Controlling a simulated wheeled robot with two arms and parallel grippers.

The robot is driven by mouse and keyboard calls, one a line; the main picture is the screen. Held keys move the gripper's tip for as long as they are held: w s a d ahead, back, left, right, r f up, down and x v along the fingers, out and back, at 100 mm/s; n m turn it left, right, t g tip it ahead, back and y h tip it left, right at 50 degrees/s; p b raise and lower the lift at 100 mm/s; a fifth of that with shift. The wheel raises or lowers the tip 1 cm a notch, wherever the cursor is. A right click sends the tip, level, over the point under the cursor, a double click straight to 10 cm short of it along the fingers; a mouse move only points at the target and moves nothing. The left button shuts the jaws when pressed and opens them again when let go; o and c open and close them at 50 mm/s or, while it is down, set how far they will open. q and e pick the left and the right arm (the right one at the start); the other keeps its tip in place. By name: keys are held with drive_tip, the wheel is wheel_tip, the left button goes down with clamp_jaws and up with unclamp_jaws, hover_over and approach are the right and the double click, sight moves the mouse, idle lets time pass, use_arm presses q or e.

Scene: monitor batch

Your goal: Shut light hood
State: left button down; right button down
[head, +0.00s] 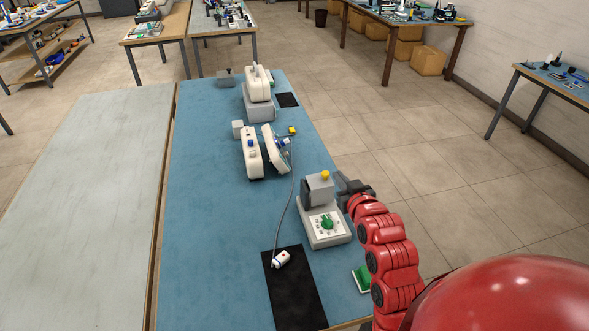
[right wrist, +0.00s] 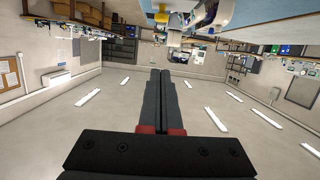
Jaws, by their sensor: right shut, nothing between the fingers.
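Farther back, a white device (head: 251,153) stands beside a tilted white panel (head: 276,149). I cannot tell for sure which part is the light hood. My right gripper (head: 343,181) is just right of the grey box part, and I cannot tell whether they touch. In the right wrist view its fingers (right wrist: 168,73) are shut together with nothing between them. My left gripper is out of view.
A cable runs along the blue table (head: 205,230) to a small white piece (head: 281,259) on a black mat (head: 295,300). A green-topped item (head: 362,279) lies by the right edge. Another white device (head: 257,85) stands at the far end. The table's left side is clear.

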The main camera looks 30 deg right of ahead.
drive_tip(key=p, duration=0.2)
hover_over(327, 185)
wheel_tip(327, 185, down, 2)
drive_tip(key=shift+w+a+f, duration=0.1)
wheel_tip(327, 185, down, 3)
drive_tip(key=shift+r+p, duration=0.1)
drive_tip(key=shift+p, duration=0.65)
drive_tip(key=shift+f, duration=0.7)
